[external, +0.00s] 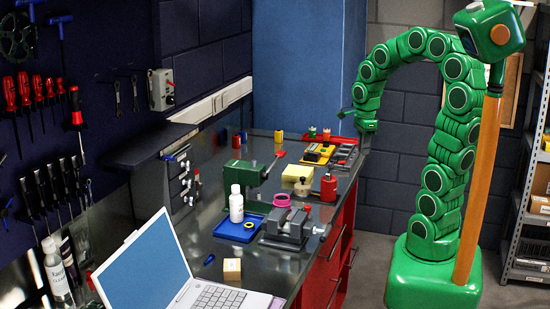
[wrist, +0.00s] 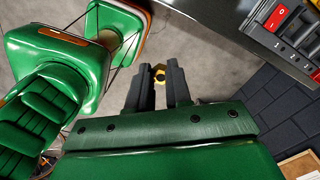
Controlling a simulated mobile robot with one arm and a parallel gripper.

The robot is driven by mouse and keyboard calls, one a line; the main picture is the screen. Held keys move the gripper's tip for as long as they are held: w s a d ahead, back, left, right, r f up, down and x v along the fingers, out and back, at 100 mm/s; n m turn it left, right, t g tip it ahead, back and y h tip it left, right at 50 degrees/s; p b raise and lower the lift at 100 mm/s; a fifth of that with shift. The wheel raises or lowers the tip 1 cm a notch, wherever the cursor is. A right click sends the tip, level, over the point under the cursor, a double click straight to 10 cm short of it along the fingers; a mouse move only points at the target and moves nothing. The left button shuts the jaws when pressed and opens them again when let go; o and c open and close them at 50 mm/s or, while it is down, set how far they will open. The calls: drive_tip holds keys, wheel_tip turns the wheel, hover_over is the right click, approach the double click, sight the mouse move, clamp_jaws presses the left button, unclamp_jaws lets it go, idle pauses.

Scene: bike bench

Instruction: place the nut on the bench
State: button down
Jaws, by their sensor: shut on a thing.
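My gripper (wrist: 158,70) is shut on a small yellow nut (wrist: 159,76), which shows between its two dark fingertips in the wrist view. Grey floor lies behind the nut in that view. In the external view my gripper (external: 347,112) is at the far end of the bench, at the end of my curved green arm, and the nut is too small to make out. The metal bench (external: 206,262) runs along the wall; its dark edge also crosses the top of the wrist view (wrist: 205,17).
On the bench stand a laptop (external: 150,262), a vise (external: 287,228), a white bottle (external: 236,205) in a blue tray (external: 232,232), a green machine (external: 245,172) and a red tray (external: 330,139). Bare metal shows near the laptop and along the front edge. Shelves (external: 528,215) stand at right.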

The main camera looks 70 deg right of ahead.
drive_tip(key=w+a+r+n, duration=0.2)
drive_tip(key=w+a+n, duration=0.3)
drive_tip(key=w+a, duration=0.55)
drive_tip(key=w+a+r+n, duration=0.3)
drive_tip(key=w+a+n, duration=0.1)
drive_tip(key=w+a, duration=0.6)
drive_tip(key=w+a+f+n, duration=0.15)
drive_tip(key=a+n, duration=0.65)
drive_tip(key=a, duration=2)
drive_tip(key=f, duration=0.5)
drive_tip(key=shift+w+a, duration=0.1)
drive_tip(key=shift+a, duration=0.2)
drive_tip(key=shift+w, duration=0.1)
